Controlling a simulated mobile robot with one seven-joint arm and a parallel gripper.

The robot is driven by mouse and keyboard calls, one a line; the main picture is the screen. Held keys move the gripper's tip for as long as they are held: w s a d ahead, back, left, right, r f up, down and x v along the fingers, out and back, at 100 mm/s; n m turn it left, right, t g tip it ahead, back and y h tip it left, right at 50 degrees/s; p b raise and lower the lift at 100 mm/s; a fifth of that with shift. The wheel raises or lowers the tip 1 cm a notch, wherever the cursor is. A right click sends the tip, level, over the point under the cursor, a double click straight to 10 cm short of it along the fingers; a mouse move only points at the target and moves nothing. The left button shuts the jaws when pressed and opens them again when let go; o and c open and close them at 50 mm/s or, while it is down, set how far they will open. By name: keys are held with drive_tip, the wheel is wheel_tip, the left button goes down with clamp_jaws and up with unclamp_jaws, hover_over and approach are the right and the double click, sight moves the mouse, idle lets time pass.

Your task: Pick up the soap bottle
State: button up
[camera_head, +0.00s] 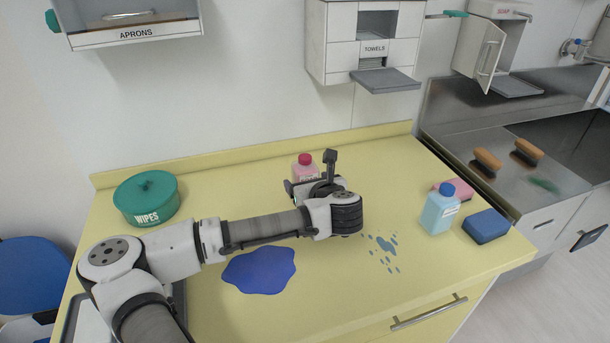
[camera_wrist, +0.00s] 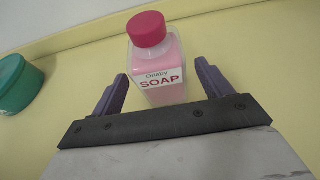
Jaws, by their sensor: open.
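The soap bottle (camera_wrist: 158,72) is a clear bottle with pink liquid, a red cap and a label reading SOAP. It stands upright on the yellow counter. In the wrist view my gripper (camera_wrist: 157,88) is open, with one finger on each side of the bottle's lower part and a visible gap on both sides. In the head view the bottle's red cap and upper part (camera_head: 305,164) show just behind my gripper (camera_head: 310,190); its lower part is hidden by the gripper.
A green WIPES tub (camera_head: 147,198) stands at the left. A blue bottle (camera_head: 439,209), a pink sponge (camera_head: 466,189) and a blue sponge (camera_head: 486,225) are at the right. A blue puddle (camera_head: 259,270) and blue splashes (camera_head: 387,245) mark the counter. A towel dispenser (camera_head: 342,47) hangs above.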

drive_tip(key=shift+w+a+f, duration=0.15)
drive_tip(key=shift+w+f, duration=0.15)
drive_tip(key=shift+w, duration=0.35)
drive_tip(key=c, duration=1.3)
drive_tip(key=shift+c, duration=0.2)
drive_tip(key=shift+r, duration=0.2)
